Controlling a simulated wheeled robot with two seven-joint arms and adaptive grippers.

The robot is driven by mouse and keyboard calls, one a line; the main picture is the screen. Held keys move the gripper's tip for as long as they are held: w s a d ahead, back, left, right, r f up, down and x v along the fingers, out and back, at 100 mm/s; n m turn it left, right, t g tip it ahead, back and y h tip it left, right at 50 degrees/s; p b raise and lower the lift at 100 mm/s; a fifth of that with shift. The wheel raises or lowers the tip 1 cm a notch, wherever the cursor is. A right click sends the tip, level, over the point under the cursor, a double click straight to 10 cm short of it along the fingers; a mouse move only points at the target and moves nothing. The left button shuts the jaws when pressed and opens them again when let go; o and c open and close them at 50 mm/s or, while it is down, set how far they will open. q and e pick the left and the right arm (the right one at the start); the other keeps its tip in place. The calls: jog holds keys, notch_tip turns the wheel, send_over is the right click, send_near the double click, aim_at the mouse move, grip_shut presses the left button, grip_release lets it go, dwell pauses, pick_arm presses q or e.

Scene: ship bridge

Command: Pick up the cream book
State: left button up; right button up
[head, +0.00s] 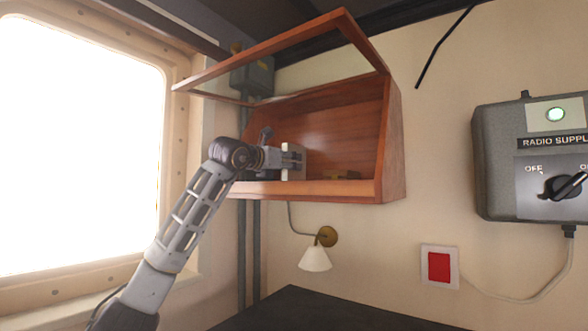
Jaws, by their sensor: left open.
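A pale, upright block that looks like the cream book (299,174) stands on the floor of the open wooden wall cabinet (340,189). My left gripper (290,159) reaches into the cabinet from the left and is open, with its fingers at the pale block. The fingers partly cover it, and I cannot tell whether they touch it. My right gripper is not in view.
The cabinet's framed door (270,49) is raised above my left arm. A small brownish-gold item (345,175) lies further right inside the cabinet. A wall lamp (315,259) hangs below, above a dark surface (310,312). A grey radio supply box (497,160) is at the right.

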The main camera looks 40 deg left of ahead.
pick_arm(q)
jog(key=shift+w+a+p, duration=0.2)
jog(key=shift+w+p, duration=0.15)
jog(key=shift+w, duration=0.65)
jog(key=shift+w+a+p, duration=0.15)
jog(key=shift+w+p, duration=0.2)
jog(key=shift+w, duration=0.65)
grip_shut()
